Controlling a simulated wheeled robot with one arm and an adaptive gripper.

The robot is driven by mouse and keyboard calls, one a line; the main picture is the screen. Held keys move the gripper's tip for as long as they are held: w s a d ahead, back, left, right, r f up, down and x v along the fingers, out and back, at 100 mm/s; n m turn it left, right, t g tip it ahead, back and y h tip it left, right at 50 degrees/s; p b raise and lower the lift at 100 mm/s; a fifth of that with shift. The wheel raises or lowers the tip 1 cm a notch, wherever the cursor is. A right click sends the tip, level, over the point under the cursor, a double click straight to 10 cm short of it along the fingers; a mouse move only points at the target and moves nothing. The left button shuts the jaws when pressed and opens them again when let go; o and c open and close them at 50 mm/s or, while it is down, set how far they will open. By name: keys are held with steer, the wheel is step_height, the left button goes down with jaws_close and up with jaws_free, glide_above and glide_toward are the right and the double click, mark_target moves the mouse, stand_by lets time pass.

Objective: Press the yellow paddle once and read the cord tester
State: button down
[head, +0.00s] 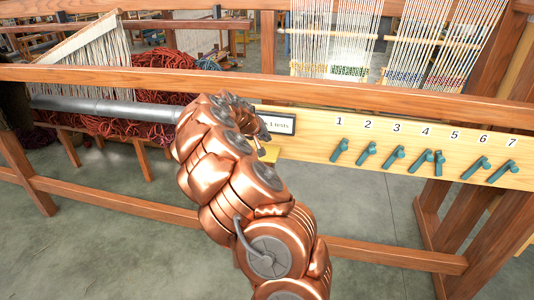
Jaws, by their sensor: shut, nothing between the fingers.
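The yellow paddle (268,154) sticks out low on the pale wooden board, just under the cord tester's display. The cord tester display (282,126) is a small dark-framed white panel; its readable part ends in "1 tests", and its left part is hidden behind my arm. My gripper (261,149) is shut and empty, its tips at or just above the paddle. I cannot tell whether they touch it. My copper-coloured arm covers the area left of the paddle.
Teal pegs (394,156) sit under numbers 1 to 7 on the board (310,148); the one by 5 stands more upright, close to the one by 4. Wooden rails (400,96) run above and below. Red yarn (150,90) lies heaped at left behind a grey roller (105,108).

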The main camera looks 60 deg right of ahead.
mark_target(268, 151)
steer(key=shift+f+b, duration=1.05)
steer(key=shift+f, duration=0.4)
steer(key=shift+f+b, duration=0.25)
steer(key=shift+b, duration=0.05)
steer(key=shift+f+b, duration=0.2)
steer(key=shift+b, duration=0.15)
steer(key=shift+f+b, duration=0.85)
steer(key=shift+f, duration=0.35)
stand_by(1.7)
steer(key=shift+r, duration=1.6)
steer(key=shift+r, duration=0.15)
steer(key=shift+r+p, duration=0.3)
steer(key=shift+r, duration=2.1)
